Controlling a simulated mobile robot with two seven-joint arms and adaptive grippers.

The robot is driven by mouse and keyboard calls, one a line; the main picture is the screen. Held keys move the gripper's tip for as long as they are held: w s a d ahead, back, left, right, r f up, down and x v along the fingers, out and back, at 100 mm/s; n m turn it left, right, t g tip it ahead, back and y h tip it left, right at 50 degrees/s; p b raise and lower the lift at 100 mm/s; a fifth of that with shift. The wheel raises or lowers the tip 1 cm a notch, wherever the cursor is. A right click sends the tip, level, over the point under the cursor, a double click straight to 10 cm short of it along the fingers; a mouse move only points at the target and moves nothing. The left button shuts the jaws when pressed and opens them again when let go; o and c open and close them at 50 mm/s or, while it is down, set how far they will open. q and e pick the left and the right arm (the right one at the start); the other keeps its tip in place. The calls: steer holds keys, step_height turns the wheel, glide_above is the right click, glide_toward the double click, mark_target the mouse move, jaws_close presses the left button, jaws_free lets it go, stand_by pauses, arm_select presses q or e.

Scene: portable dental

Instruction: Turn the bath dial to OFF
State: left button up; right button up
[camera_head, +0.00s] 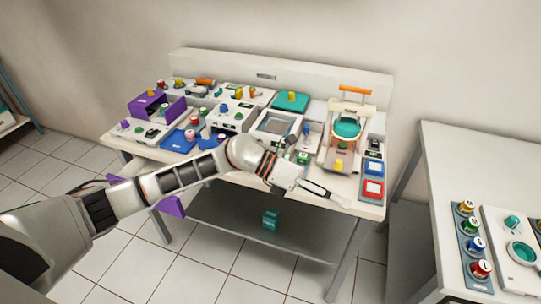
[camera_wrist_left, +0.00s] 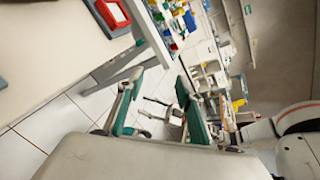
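A bath-like device with a teal round basin (camera_head: 347,127) and an orange bar handle above it stands at the right of the bench. A yellow knob (camera_head: 339,164) sits low on its front and looks like the bath dial; its pointing direction and any OFF mark are too small to read. My left gripper (camera_head: 334,196) is in front of the bench's front edge, below and close to this knob in the head view, touching nothing that I can make out. In the left wrist view its two teal-padded fingers (camera_wrist_left: 160,105) are apart with nothing between them. My right gripper is not in view.
A red-framed pad (camera_head: 373,188) and a blue-framed pad (camera_head: 373,167) lie right of the bath. A purple box (camera_head: 146,105) and several knobbed devices crowd the bench's left. A second table (camera_head: 450,160) stands at the right, with a floor gap between. A green box (camera_head: 270,219) sits on the lower shelf.

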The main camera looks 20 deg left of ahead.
arm_select(q)
steer(key=w+a+r+m+t+y, duration=0.15)
steer(key=w+a+y, duration=0.4)
steer(key=a, duration=0.65)
steer(key=w+a+r+m+t+y, duration=0.1)
steer(key=w+a+m+y, duration=0.1)
steer(key=w+a+y, duration=0.65)
steer(key=shift+w+f+h, duration=0.1)
steer(key=shift+f+h, duration=0.9)
steer(key=shift+f, duration=0.65)
steer(key=shift+f+h, duration=1)
steer(key=shift+f, duration=0.6)
jaws_close()
